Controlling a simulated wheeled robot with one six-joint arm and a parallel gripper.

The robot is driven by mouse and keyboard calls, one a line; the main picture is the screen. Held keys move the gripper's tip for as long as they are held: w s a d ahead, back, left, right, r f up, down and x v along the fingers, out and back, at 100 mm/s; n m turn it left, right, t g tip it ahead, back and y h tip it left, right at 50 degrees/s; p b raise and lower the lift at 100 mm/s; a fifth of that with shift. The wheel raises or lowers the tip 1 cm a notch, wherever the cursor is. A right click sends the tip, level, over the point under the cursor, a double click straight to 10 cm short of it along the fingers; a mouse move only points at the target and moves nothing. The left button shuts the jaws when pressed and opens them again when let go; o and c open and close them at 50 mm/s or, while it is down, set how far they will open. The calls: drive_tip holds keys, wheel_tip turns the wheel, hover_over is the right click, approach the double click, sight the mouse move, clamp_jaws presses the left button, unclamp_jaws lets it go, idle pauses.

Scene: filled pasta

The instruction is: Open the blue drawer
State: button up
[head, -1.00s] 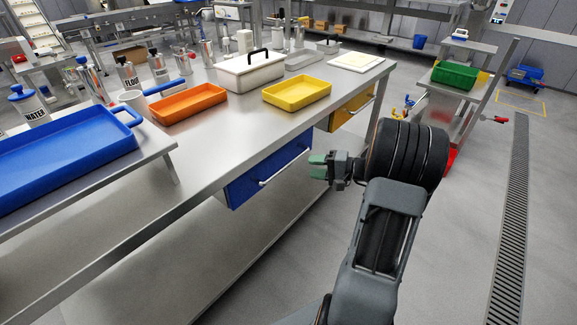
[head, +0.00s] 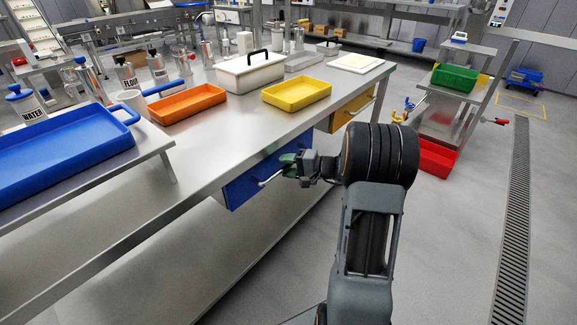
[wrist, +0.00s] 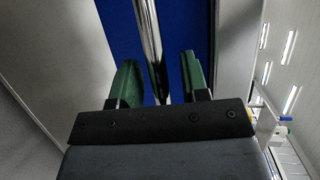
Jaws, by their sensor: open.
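The blue drawer (head: 240,187) sits under the steel table's front edge and looks shut. Its bar handle (head: 267,181) runs along the front, its right part hidden behind my gripper. My gripper (head: 287,165) is at the right part of the handle. In the wrist view the green fingers of my gripper (wrist: 160,80) are apart, with the silver handle (wrist: 150,45) running between them in the picture and the blue drawer front (wrist: 180,40) behind. The fingers do not touch the handle. I cannot tell how far the handle reaches in between them.
The steel table (head: 200,165) carries an orange tray (head: 187,104), a yellow tray (head: 297,93) and a white lidded box (head: 250,72). A yellow drawer (head: 352,110) is to the right. A red bin (head: 437,157) stands on the floor at right. Floor before the drawer is clear.

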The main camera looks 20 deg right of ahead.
clamp_jaws()
drive_tip(key=shift+d, duration=0.1)
idle(0.3)
